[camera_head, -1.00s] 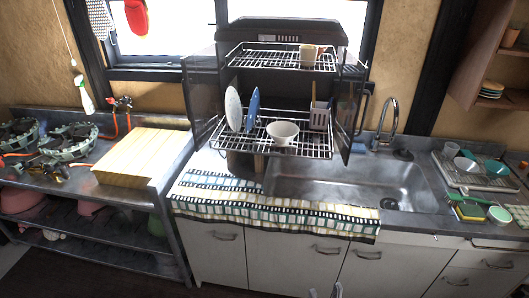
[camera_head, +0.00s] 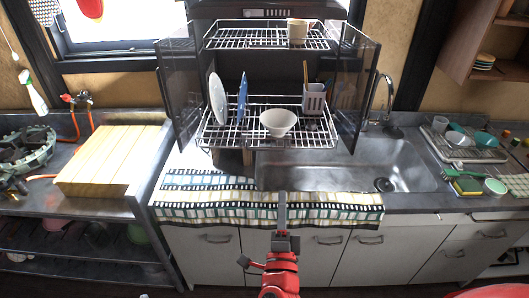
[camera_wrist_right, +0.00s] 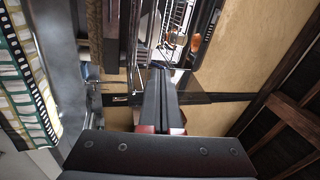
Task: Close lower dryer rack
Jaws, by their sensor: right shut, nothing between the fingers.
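The lower dryer rack (camera_head: 225,135) is a wire shelf pulled out toward me from the dark dryer cabinet (camera_head: 270,75). It holds a white plate (camera_head: 217,99), a blue plate (camera_head: 242,92), a white bowl (camera_head: 277,123) and a utensil holder (camera_head: 314,100). My right gripper (camera_head: 282,212) is on a red arm in front of the counter, below and in front of the rack, apart from it. Its fingers (camera_wrist_right: 159,98) are together and empty in the right wrist view. My left gripper is not in view.
The upper rack (camera_head: 250,38) is also out and holds a cup (camera_head: 297,31). Dark glass doors (camera_head: 356,90) stand open on both sides. The sink (camera_head: 345,165) lies below right. A patterned towel (camera_head: 260,197) covers the counter edge. A wooden board (camera_head: 108,160) is at left.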

